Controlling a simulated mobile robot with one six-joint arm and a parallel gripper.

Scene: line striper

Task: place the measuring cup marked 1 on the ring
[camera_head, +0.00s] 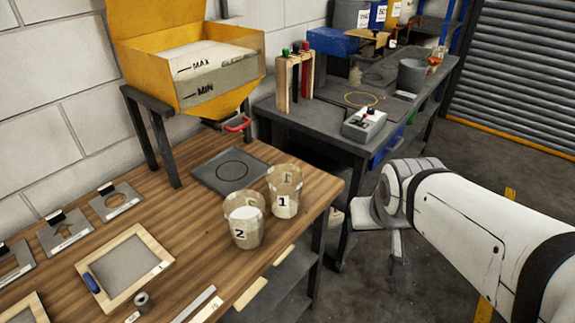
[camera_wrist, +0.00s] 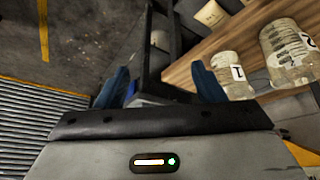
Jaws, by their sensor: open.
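The measuring cup marked 1 (camera_head: 285,192) is clear and stands upright on the wooden bench, with pale material low inside. It also shows in the wrist view (camera_wrist: 234,76). The cup marked 2 (camera_head: 244,228) stands close beside it, with white material inside; it is also in the wrist view (camera_wrist: 288,58). The ring (camera_head: 231,162) is a thin dark circle on a dark grey plate (camera_head: 205,179), behind the cups, and is empty. My gripper (camera_wrist: 160,87) is open, its blue fingers apart with no cup between them. It is off the bench, to the right of the cups.
A yellow hopper (camera_head: 142,52) marked MAX and MIN, with a red handle (camera_head: 238,124), stands behind the plate. Metal stencils and a wooden frame (camera_head: 135,288) lie at the left. A dark workbench (camera_head: 325,135) with tools stands behind on the right. Floor shows beside my arm.

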